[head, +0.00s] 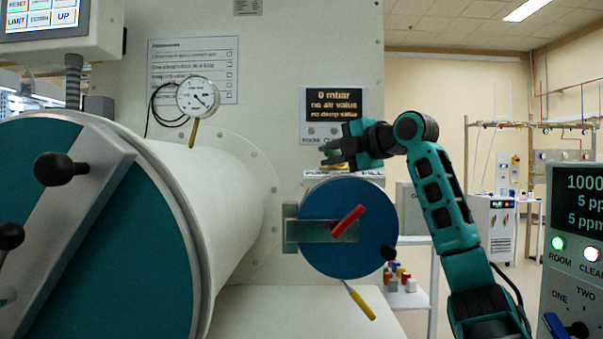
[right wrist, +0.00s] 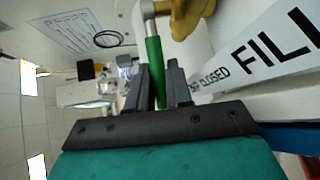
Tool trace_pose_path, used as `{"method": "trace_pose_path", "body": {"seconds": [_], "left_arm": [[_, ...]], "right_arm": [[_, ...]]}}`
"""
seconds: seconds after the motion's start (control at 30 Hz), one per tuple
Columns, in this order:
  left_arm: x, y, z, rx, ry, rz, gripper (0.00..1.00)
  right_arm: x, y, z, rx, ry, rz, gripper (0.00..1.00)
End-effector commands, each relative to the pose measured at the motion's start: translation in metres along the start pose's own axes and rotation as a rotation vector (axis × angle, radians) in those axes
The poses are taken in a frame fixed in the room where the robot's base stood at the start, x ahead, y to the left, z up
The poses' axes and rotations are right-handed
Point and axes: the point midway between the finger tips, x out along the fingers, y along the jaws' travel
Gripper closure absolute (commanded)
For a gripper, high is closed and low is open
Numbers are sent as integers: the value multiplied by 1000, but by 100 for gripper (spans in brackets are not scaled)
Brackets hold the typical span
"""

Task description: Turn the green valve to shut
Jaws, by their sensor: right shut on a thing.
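The green valve's lever (right wrist: 154,60) shows in the right wrist view, running between my fingers up to a silver fitting. A brass valve body (right wrist: 190,16) sits at its upper end. My right gripper (right wrist: 160,80) is shut on the green lever. In the head view my right gripper (head: 331,153) is in front of the panel, below the dark display and above the blue round door. The lever is mostly hidden by the fingers there. A white label (right wrist: 260,55) beside the valve reads "FILL" and "CLOSED". My left gripper is out of view.
Below the gripper is a blue round door (head: 375,245) with a red handle (head: 348,221). A yellow-handled lever (head: 360,304) hangs under it. A display (head: 334,104) reads "0 mbar, no air valve, no pump valve". A dial gauge (head: 198,97) and a large teal door (head: 125,250) stand left.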

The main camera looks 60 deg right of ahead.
Motion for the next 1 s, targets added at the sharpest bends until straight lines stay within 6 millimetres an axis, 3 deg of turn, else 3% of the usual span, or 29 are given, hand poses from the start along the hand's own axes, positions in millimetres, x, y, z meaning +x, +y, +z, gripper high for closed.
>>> {"method": "trace_pose_path", "body": {"seconds": [0.5, 1.0], "left_arm": [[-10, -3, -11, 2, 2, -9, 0], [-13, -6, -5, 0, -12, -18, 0]], "right_arm": [[-21, -1, 15, -57, 343, 27, 100], [-23, -4, 18, -71, 409, 33, 100]]}}
